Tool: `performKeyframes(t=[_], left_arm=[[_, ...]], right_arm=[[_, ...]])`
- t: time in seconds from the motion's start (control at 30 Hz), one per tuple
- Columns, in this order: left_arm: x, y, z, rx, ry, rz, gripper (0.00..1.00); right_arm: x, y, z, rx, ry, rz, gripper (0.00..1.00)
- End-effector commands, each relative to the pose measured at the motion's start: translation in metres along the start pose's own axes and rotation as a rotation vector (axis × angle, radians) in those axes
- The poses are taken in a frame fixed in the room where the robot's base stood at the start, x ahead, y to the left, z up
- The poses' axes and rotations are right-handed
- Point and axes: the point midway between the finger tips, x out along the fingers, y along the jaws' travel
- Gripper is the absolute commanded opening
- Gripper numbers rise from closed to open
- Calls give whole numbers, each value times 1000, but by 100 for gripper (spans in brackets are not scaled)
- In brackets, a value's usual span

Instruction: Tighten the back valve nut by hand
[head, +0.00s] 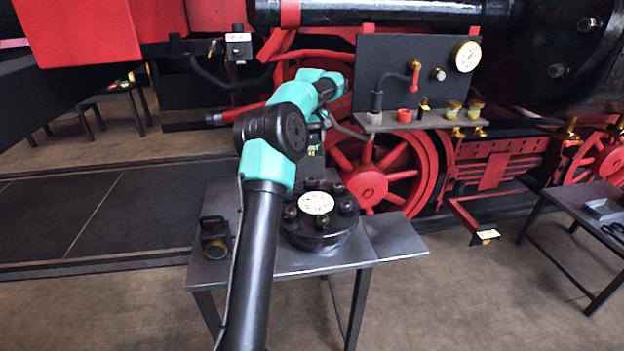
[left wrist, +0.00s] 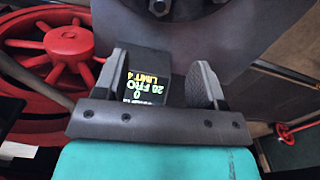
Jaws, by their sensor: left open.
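The round black cover (head: 318,240) stands on the small grey table, with several black nuts around a white round label (head: 316,203). The nut at its back (head: 313,184) shows in the head view. My left gripper (head: 320,128) is above and behind the cover, partly hidden by its own arm. In the left wrist view its jaws (left wrist: 160,82) are open, with nothing gripped. A black box with a lit display (left wrist: 150,78) shows between the fingers, apparently beyond them. The cover's edge with nuts (left wrist: 160,6) is at the top of that view. My right gripper is not in view.
The grey table (head: 385,238) also carries a black block (head: 214,238) at its left. A red wheel (head: 368,185) and the locomotive's panel with a gauge (head: 466,56) stand behind. Another table (head: 580,200) is at the right. The floor in front is clear.

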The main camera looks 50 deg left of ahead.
Motion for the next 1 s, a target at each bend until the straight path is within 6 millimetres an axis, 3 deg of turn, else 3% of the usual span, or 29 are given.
performKeyframes(t=[0.8,1.0], left_arm=[[133,0,0,0,0,-1,64],[157,0,0,0,0,-1,64]], right_arm=[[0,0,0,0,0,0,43],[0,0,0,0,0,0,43]])
